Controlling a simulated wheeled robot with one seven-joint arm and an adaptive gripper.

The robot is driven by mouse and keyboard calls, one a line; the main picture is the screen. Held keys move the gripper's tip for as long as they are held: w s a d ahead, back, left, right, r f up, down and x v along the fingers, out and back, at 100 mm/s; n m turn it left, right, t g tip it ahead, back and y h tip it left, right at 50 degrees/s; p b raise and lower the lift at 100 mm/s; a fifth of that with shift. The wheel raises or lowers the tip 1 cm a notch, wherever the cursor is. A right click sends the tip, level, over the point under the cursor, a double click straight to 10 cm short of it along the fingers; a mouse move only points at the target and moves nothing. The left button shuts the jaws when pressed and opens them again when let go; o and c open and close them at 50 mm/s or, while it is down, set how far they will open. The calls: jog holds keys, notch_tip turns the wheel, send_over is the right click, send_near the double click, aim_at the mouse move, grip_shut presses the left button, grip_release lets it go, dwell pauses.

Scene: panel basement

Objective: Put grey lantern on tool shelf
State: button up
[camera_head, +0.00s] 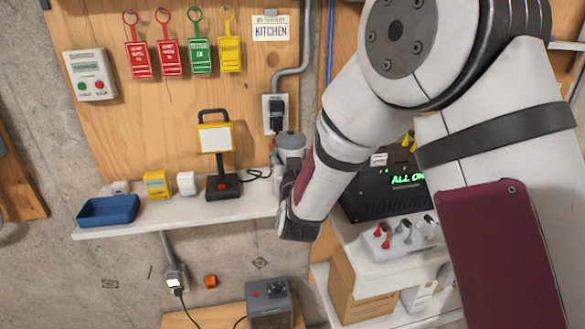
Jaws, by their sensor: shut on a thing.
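The grey lantern (290,141) shows as a rounded grey body with a cap, just above the right end of a long white wall shelf (150,222). I take this to be the tool shelf. My gripper (287,182) is at the lantern, at the end of my arm that comes down from the upper right. It is shut on the lantern, though its fingertips are mostly hidden behind my wrist. The lantern's lower part is hidden too, so I cannot tell whether it touches the shelf.
The shelf holds a blue tray (108,211), a yellow box (157,184), a small white item (186,183) and a black-and-yellow work lamp (215,138). A socket with a plug (276,115) is behind. A black box (375,205) stands to the right. The shelf's front strip is clear.

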jog(key=shift+w+d+f+p, duration=0.1)
jog(key=shift+w+f+p, duration=0.1)
jog(key=shift+f, duration=0.65)
jog(key=shift+w+d+f+p, duration=0.1)
jog(key=shift+w+f, duration=0.05)
jog(key=shift+f, duration=0.7)
jog(key=shift+f, duration=0.2)
jog(key=o, duration=1.6)
jog(key=shift+f, duration=0.1)
jog(key=shift+s+r, duration=0.2)
jog(key=shift+r, duration=0.05)
jog(key=s+d, duration=0.1)
jog(key=s, duration=1)
jog(key=shift+s+d, duration=0.25)
jog(key=shift+s, duration=0.05)
